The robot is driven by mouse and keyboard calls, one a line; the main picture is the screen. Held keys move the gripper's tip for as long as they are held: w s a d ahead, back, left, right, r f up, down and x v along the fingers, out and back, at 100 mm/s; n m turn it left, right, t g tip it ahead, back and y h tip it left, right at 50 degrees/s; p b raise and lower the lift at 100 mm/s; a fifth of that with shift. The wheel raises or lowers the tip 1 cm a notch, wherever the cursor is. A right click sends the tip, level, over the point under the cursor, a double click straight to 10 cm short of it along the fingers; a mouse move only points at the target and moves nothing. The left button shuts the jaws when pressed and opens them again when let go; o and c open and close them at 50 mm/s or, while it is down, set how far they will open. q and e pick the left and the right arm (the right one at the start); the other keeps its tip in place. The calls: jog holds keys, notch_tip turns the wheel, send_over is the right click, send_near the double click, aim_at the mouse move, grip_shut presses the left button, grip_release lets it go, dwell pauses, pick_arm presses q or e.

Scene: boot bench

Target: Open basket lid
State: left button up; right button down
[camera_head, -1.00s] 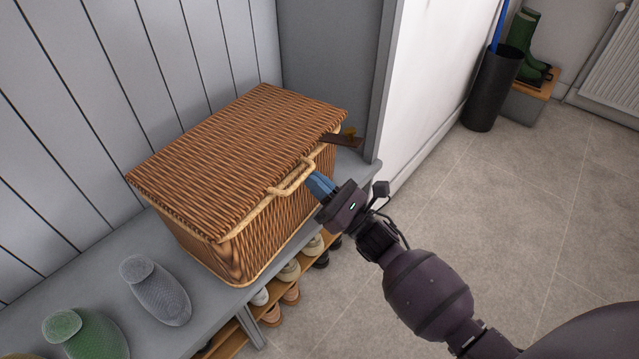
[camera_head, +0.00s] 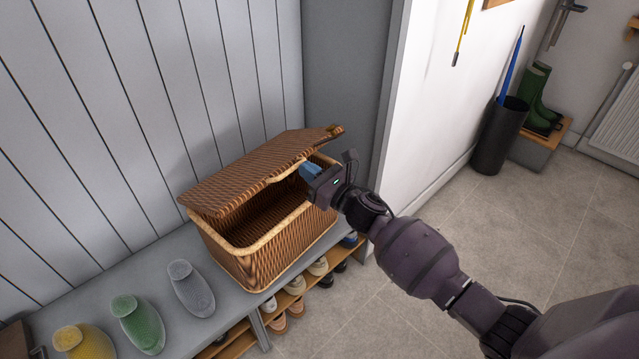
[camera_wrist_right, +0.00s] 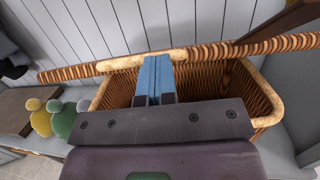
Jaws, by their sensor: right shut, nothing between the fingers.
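The wicker basket (camera_head: 275,253) stands on the grey bench, and its inside shows dark under the raised lid. The basket lid (camera_head: 250,172) is tilted partly open, its front edge lifted clear of the basket rim. My right gripper (camera_head: 309,171) is shut and empty at the lid's front edge, toward the right end. In the right wrist view the blue fingers (camera_wrist_right: 154,78) are together, with the lid's edge (camera_wrist_right: 215,48) across their tips and the basket rim (camera_wrist_right: 262,88) behind. Whether the fingers touch the lid is hard to tell. My left gripper is not in view.
Grey (camera_head: 190,288), green (camera_head: 137,323) and yellow (camera_head: 82,343) objects stand on the bench (camera_head: 160,257) left of the basket. Shoes (camera_head: 296,284) sit on shelves below. A panelled wall (camera_head: 120,110) is close behind the lid.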

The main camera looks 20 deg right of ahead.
jog(key=r, duration=0.1)
jog(key=w+a+r+p, duration=0.1)
jog(key=r, duration=0.1)
jog(key=w+r, duration=0.1)
jog(key=shift+w+a+r, duration=0.15)
jog(key=shift+w+r, duration=0.1)
jog(key=shift+r, duration=0.1)
jog(key=shift+w+a+r, duration=0.1)
jog(key=shift+w+r, duration=0.05)
jog(key=shift+r, duration=0.1)
jog(key=shift+w+r+p, duration=0.15)
jog(key=shift+w+p, duration=0.05)
jog(key=shift+p, duration=0.1)
